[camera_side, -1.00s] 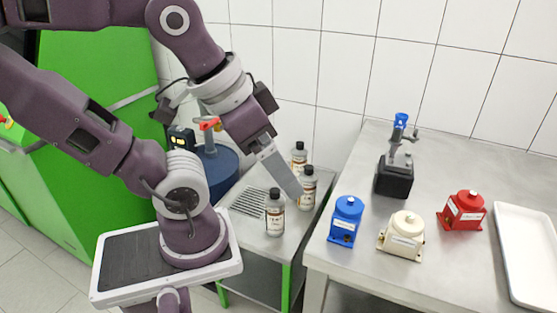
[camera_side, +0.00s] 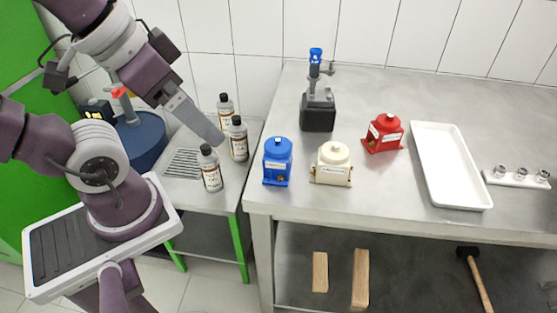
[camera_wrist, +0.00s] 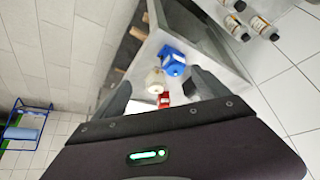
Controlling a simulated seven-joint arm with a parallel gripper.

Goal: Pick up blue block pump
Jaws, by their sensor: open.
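The blue block pump (camera_side: 277,162) stands upright on the steel table near its left front corner. It also shows in the wrist view (camera_wrist: 173,62), ahead of the jaws. My gripper (camera_side: 218,138) is up and left of it, apart from it, overlapping the picture near the bottles. In the wrist view my gripper (camera_wrist: 160,80) shows its two fingers spread apart with nothing held between them. The side view shows the fingers edge-on.
A cream pump (camera_side: 331,165) stands just right of the blue one. A red pump (camera_side: 383,133), black stand (camera_side: 318,112) and white tray (camera_side: 450,165) are farther right or back. Several bottles (camera_side: 211,170) stand on the lower side table. Clear tabletop lies in front of the pumps.

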